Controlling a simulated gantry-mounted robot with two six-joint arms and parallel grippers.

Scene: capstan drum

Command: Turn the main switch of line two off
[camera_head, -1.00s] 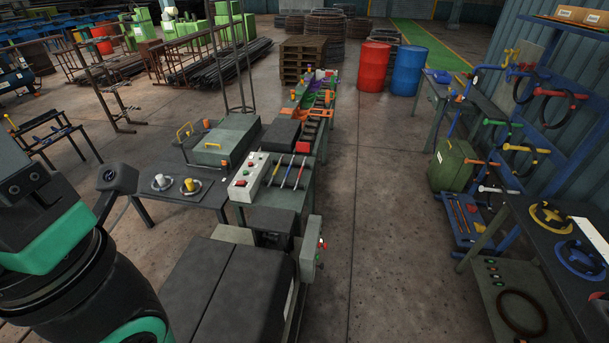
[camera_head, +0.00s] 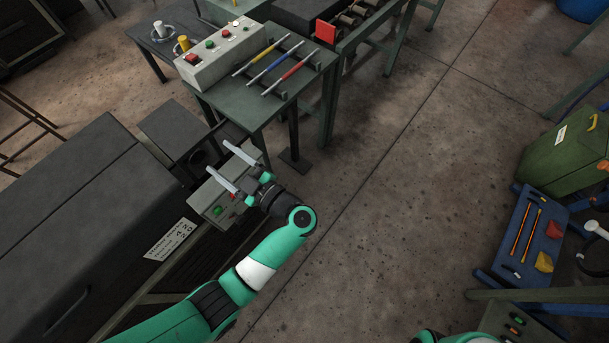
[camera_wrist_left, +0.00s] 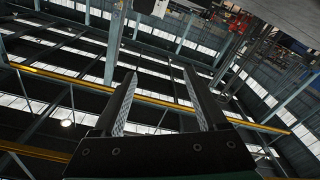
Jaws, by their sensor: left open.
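A grey-green control box (camera_head: 208,197) is fixed to the side of the dark machine in the head view. It carries a green button (camera_head: 217,211) and a small red part (camera_head: 231,196) beside my gripper. My left gripper (camera_head: 218,158) is over the box with its two pale fingers spread, empty. The gripper and wrist cover part of the box, so I cannot tell which part is the main switch. In the left wrist view the open fingers (camera_wrist_left: 160,80) have nothing between them. My right gripper is out of view.
The dark machine (camera_head: 75,200) bears a white label (camera_head: 171,240). Beyond stands a button console (camera_head: 215,55) beside rods with red, blue and yellow handles (camera_head: 275,64) on a bench. A green can (camera_head: 565,150) and blue tray (camera_head: 525,240) are at right. The middle floor is clear.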

